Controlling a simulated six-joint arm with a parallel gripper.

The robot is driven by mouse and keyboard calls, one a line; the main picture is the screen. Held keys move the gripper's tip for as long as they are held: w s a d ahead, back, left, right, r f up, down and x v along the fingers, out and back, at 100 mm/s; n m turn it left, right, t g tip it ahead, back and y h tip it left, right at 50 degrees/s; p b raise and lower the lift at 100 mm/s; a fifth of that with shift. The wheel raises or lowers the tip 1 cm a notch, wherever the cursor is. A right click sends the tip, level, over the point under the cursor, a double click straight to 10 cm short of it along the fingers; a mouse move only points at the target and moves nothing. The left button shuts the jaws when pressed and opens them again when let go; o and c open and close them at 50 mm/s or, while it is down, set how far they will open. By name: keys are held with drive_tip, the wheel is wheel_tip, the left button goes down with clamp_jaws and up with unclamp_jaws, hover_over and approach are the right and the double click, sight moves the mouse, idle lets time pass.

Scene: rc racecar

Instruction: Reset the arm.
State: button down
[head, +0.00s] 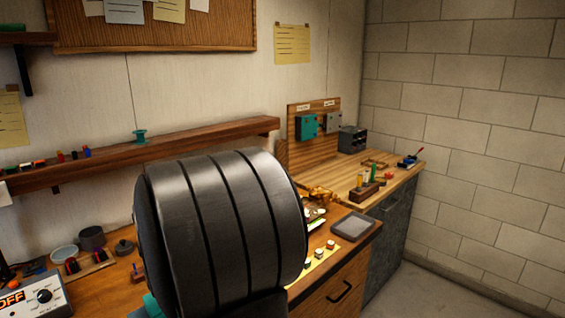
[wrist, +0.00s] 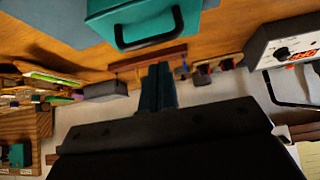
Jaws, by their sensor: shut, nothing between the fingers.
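My gripper (wrist: 157,72) shows in the wrist view as two dark fingers pressed together, with nothing between them. It points over the wooden bench, toward a teal box with a dark handle (wrist: 165,25); I cannot tell the gap between them. In the head view a large dark ribbed part of my own arm fills the middle, and the gripper is not visible there. The wrist view is tipped over, with the bench in the upper part and the wall below.
A white control unit reading OFF (head: 40,297) stands at the lower left of the bench. A wall shelf (head: 215,140) runs behind my arm. A flat grey tray (head: 351,226) and a second bench with small tools (head: 398,178) lie to the right. Floor at far right is clear.

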drive_tip(key=f, duration=0.3)
drive_tip(key=shift+w+a+f, duration=0.15)
drive_tip(key=shift+a+f, duration=0.05)
drive_tip(key=shift+f, duration=0.1)
drive_tip(key=r, duration=0.1)
drive_tip(key=w+a+r, duration=0.1)
drive_tip(key=r, duration=0.1)
drive_tip(key=shift+w+a, duration=0.35)
drive_tip(key=shift+a, duration=0.05)
drive_tip(key=w+a+r+g+h, duration=0.1)
drive_tip(key=w+a, duration=0.5)
drive_tip(key=shift+w+a, duration=0.15)
drive_tip(key=shift+w, duration=0.15)
